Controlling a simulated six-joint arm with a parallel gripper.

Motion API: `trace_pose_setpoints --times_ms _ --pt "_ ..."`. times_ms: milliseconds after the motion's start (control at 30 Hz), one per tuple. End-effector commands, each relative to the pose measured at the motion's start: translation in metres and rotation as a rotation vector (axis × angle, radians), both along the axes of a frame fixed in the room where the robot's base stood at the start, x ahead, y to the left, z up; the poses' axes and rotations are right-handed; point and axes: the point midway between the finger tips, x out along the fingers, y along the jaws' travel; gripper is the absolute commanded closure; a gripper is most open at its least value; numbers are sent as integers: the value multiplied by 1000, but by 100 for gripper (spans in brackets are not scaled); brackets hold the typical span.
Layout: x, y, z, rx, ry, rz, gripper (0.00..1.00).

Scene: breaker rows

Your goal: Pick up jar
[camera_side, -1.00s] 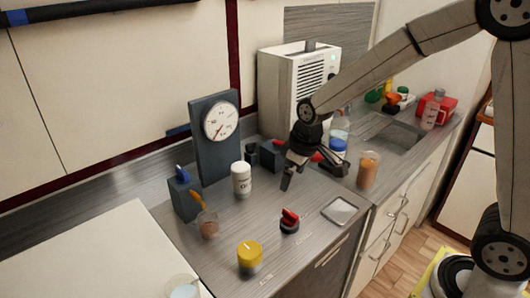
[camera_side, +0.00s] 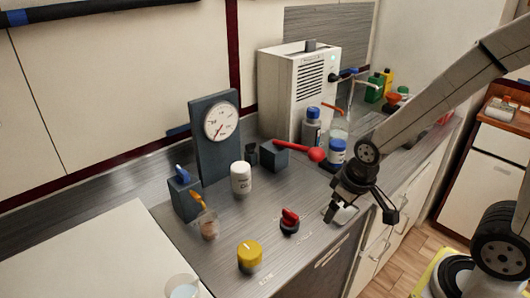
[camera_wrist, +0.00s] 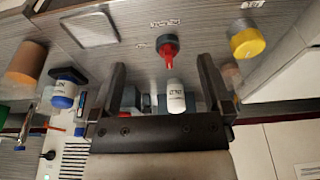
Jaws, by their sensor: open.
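A white jar (camera_side: 241,178) with a dark printed label stands upright near the middle of the counter, in front of the gauge. In the wrist view the white jar (camera_wrist: 176,98) appears between my fingers but farther off, and nothing touches it. My gripper (camera_side: 360,212) is open and empty near the counter's front edge, to the right of the white jar and partly hiding a square plate. My open fingers also show in the wrist view (camera_wrist: 161,64).
A red knob (camera_side: 290,220) and a yellow knob (camera_side: 249,256) sit near the front edge. A gauge on a dark stand (camera_side: 215,140) rises behind the white jar. A red-ended lever (camera_side: 312,153) sticks out of a dark block. A cup (camera_side: 208,222) stands left.

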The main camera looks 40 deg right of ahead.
Motion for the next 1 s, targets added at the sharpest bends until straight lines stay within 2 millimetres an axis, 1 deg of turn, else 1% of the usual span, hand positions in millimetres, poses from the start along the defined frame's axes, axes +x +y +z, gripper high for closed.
trace_pose_setpoints --times_ms 667,867,1000 --pt "1 0 0 3 3 -5 0" --pt "13 3 -2 39 39 -80 0" --pt "30 7 -6 97 96 -197 0"
